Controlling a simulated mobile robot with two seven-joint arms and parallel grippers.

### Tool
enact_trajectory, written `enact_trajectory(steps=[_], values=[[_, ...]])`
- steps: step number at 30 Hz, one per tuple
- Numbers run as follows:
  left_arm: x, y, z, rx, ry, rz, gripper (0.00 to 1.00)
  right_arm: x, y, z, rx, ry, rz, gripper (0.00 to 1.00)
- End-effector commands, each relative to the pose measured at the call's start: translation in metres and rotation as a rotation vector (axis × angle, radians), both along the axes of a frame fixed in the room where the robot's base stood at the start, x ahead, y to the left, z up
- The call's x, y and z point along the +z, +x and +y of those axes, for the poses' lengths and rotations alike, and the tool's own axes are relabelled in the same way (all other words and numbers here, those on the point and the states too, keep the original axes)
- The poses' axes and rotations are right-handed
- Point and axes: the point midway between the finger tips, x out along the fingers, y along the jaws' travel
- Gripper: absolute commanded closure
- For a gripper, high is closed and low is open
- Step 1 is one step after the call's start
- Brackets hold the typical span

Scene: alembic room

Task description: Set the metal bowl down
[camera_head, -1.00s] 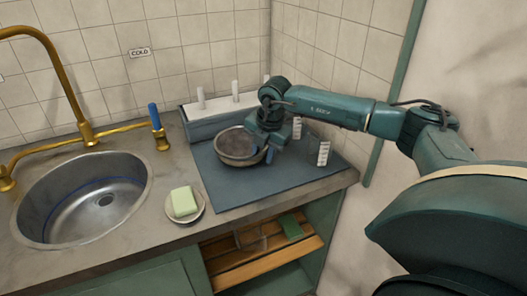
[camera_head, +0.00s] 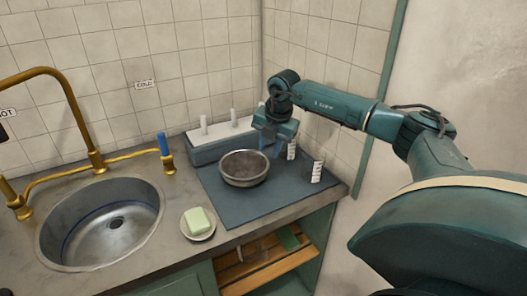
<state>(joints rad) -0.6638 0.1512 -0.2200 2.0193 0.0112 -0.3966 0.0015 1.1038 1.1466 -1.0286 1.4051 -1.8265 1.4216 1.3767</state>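The metal bowl (camera_head: 244,180), round and grey with a dark inside, sits upright on the dark blue-grey mat (camera_head: 245,208) on the counter. My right gripper (camera_head: 271,147) is just above and behind the bowl's right rim, fingers pointing down. The fingers look apart with nothing between them, and the gripper seems clear of the rim. My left gripper is not in view.
Behind the bowl is a grey block with white pegs (camera_head: 222,137). Soap on a dish (camera_head: 198,223) sits at front left. The sink (camera_head: 105,222) lies left. The mat's front is clear.

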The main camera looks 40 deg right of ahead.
Motion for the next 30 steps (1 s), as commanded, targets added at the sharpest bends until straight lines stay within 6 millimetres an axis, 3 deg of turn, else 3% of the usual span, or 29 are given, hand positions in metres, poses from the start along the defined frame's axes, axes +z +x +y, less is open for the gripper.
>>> enact_trajectory(steps=[10,14,17,20,21,24,27,30], values=[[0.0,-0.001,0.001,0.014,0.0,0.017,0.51,0.009,-0.002,-0.006,0.003,0.004,0.001,0.7],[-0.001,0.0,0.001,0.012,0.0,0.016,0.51,-0.008,0.003,0.027,0.082,0.075,-0.01,0.7],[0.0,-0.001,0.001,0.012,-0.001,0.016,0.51,-0.038,0.005,0.093,0.22,0.233,-0.041,0.7],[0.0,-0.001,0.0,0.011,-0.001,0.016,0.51,-0.067,-0.004,0.187,0.365,0.493,-0.109,0.7],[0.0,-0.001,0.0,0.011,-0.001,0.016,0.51,-0.074,-0.012,0.228,0.406,0.621,-0.15,0.7],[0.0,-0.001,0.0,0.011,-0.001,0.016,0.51,-0.075,-0.034,0.313,0.411,0.944,-0.274,0.7],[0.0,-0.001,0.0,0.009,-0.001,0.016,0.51,-0.066,-0.052,0.365,0.279,1.218,-0.406,0.7],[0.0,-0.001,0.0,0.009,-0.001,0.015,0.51,-0.064,-0.063,0.383,0.023,1.409,-0.52,0.7]])
